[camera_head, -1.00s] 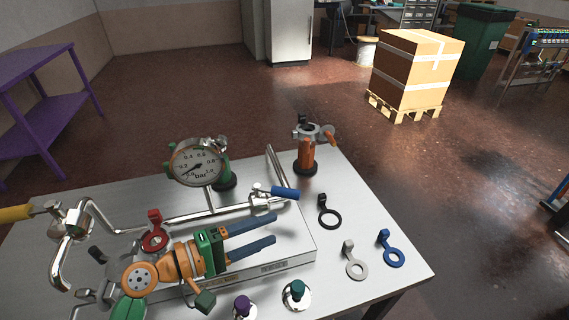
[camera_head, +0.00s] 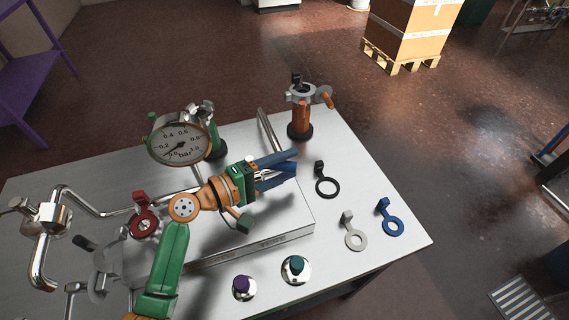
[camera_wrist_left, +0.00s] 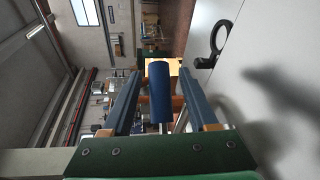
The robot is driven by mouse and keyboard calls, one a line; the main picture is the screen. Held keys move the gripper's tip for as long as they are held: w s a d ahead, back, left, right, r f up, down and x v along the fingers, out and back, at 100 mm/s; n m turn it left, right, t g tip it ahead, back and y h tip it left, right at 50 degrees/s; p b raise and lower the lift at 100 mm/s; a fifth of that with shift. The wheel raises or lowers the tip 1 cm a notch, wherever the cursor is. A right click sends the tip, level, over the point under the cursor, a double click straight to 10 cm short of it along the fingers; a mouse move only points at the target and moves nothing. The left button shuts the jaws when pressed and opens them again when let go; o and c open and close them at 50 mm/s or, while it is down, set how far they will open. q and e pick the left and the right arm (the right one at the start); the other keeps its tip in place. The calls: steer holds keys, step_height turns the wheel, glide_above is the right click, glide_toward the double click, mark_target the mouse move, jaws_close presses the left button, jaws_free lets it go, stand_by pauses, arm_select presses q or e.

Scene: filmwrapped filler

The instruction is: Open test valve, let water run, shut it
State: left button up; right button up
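The test valve's blue lever handle (camera_wrist_left: 159,88) shows in the left wrist view between the two blue fingers of my left gripper (camera_wrist_left: 160,98). A gap shows on each side of it, so the gripper is open around the handle. In the head view my left gripper (camera_head: 283,168) reaches over the metal base from the lower left, and its fingers and wrist hide most of the valve and handle. The round pressure gauge (camera_head: 180,140) stands behind; its needle points to the lower left. No running water is visible. My right gripper is not in view.
A red-handled part (camera_head: 144,222) and bent metal pipes (camera_head: 42,250) are at the left. An orange valve stand (camera_head: 300,120) is at the back. Black (camera_head: 327,187), grey (camera_head: 355,238) and blue (camera_head: 391,224) ring tags lie at the right. Purple (camera_head: 242,286) and teal (camera_head: 295,265) knobs are in front.

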arm_select(q)
jaws_close()
stand_by(1.2)
